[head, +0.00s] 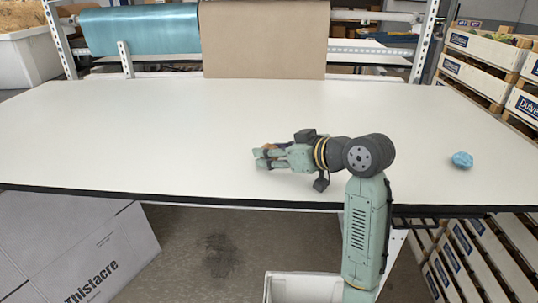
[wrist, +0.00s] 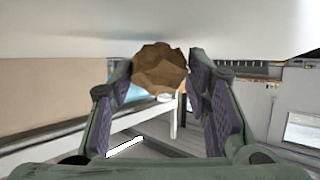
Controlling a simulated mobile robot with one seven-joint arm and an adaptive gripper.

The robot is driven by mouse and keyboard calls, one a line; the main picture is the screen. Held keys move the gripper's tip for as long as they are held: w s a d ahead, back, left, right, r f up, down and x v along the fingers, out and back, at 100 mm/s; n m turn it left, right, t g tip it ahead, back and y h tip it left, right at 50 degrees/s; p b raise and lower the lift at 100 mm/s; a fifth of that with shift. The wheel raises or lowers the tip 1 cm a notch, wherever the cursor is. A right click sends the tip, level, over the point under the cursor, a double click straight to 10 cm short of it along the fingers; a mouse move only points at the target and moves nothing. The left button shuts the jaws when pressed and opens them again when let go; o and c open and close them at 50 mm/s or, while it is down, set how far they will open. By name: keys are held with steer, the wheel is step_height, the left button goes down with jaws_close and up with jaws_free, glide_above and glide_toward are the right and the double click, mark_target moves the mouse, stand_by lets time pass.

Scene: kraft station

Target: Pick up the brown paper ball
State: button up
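The brown paper ball (wrist: 160,70) is crumpled and sits between my fingertips in the wrist view. It spans nearly the whole gap between the two finger pads. Whether both pads press on it is not clear. My gripper (wrist: 160,78) also shows in the head view (head: 260,158), low over the white table (head: 150,130) and pointing left. There the ball is largely hidden by my fingers. I cannot tell whether the ball touches the table.
A blue crumpled ball (head: 462,160) lies on the table at the right, well apart from my gripper. A blue roll (head: 140,30) and a brown paper sheet (head: 265,40) hang behind the table. Crates (head: 480,55) stand at the right. The left tabletop is clear.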

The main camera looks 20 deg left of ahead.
steer(key=shift+c, duration=0.9)
steer(key=shift+r, duration=0.1)
